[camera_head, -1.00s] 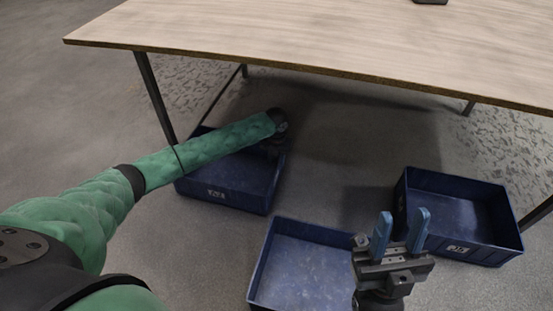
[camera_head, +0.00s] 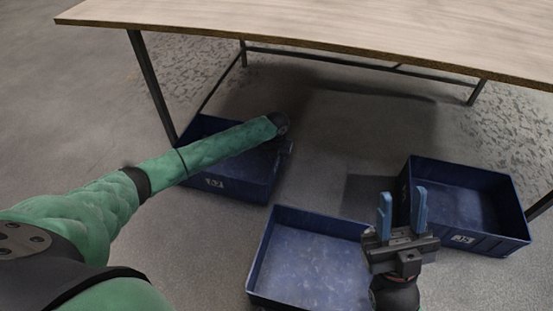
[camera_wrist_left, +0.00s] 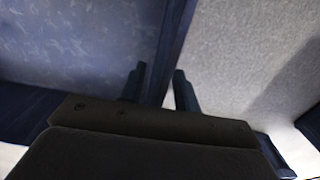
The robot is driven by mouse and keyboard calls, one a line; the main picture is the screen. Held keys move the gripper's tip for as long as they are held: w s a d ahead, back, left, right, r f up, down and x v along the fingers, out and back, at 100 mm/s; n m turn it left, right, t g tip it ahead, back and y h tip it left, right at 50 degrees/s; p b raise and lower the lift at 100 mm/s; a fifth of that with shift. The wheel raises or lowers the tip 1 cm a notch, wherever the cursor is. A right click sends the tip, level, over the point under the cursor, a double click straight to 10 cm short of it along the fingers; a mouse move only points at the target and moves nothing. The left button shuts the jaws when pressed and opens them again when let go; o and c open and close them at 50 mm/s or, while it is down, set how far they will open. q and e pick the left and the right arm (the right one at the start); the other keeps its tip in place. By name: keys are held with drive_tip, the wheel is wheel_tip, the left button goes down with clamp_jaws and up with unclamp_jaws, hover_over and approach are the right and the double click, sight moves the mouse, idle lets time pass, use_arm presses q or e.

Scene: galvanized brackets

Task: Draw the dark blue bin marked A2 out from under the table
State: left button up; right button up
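A dark blue bin (camera_head: 235,188) with a white label (camera_head: 215,183) stands on the floor by the left table leg, partly under the table (camera_head: 300,40). The label is too small to read surely. My left forearm crosses over this bin and hides part of it. My left gripper (camera_head: 285,146) is at its right side wall. In the left wrist view the two fingers (camera_wrist_left: 160,88) are apart, one on each side of the bin's wall (camera_wrist_left: 172,45); I cannot tell whether they touch it. My right gripper (camera_head: 403,212) is open and empty, in front of the right-hand bin.
A second dark blue bin (camera_head: 260,262) stands on the floor at the front middle, partly behind my right gripper. A third (camera_head: 490,243), with a label, stands at the right near a table leg. Bare floor (camera_head: 320,180) lies between the bins.

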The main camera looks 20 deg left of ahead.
use_arm(q)
clamp_jaws()
idle(1.4)
